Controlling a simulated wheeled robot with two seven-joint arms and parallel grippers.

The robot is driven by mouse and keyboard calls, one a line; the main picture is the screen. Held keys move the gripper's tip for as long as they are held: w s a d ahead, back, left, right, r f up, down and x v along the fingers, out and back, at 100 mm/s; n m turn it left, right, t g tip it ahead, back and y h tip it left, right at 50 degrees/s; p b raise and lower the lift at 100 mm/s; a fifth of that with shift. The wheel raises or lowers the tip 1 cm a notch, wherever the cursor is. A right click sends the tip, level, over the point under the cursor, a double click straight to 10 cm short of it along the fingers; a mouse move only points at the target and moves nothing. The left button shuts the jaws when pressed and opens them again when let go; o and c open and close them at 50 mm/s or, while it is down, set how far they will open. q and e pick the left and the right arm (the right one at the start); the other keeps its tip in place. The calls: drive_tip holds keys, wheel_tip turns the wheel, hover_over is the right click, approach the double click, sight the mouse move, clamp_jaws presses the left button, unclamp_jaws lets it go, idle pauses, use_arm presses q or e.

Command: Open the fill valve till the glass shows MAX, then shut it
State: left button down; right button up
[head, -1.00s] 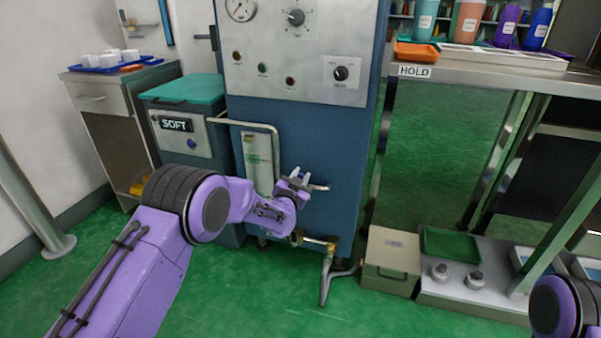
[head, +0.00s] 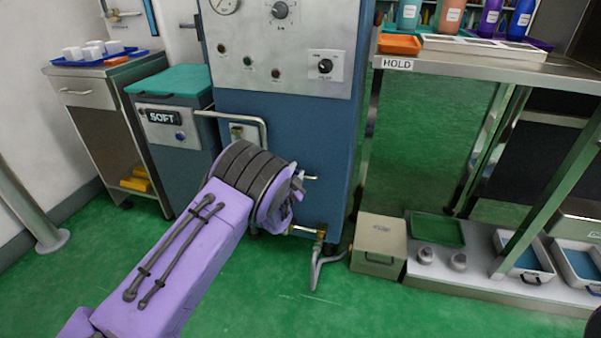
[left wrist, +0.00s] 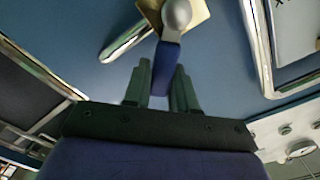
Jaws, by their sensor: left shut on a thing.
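The fill valve's lever has a blue grip (left wrist: 168,62) and a rounded metal end (left wrist: 177,14) at a brass-coloured part. My left gripper (left wrist: 163,88) is shut on the blue grip in the left wrist view. In the head view, my left arm hides most of this gripper and the lever, low on the front of the blue machine (head: 285,125). The sight glass panel (head: 240,130) shows only its top there. A light panel with partial dark lettering (left wrist: 297,30) shows at the wrist view's right edge. I cannot read the level. My right gripper is out of view.
A bent metal rail (head: 262,125) runs around the glass. A brass drain fitting with a grey pipe (head: 317,262) is below. A beige box (head: 378,243) stands to the right, and a teal-lidded SOFT bin (head: 172,125) to the left. Green floor in front is clear.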

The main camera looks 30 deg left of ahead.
use_arm(q)
drive_tip(key=shift+f, duration=0.1)
drive_tip(key=c, duration=1)
unclamp_jaws()
drive_tip(key=shift+s, duration=0.1)
drive_tip(key=p+v, duration=0.2)
drive_tip(key=v, duration=0.8)
drive_tip(key=shift+s+p, duration=0.25)
drive_tip(key=shift+p, duration=0.15)
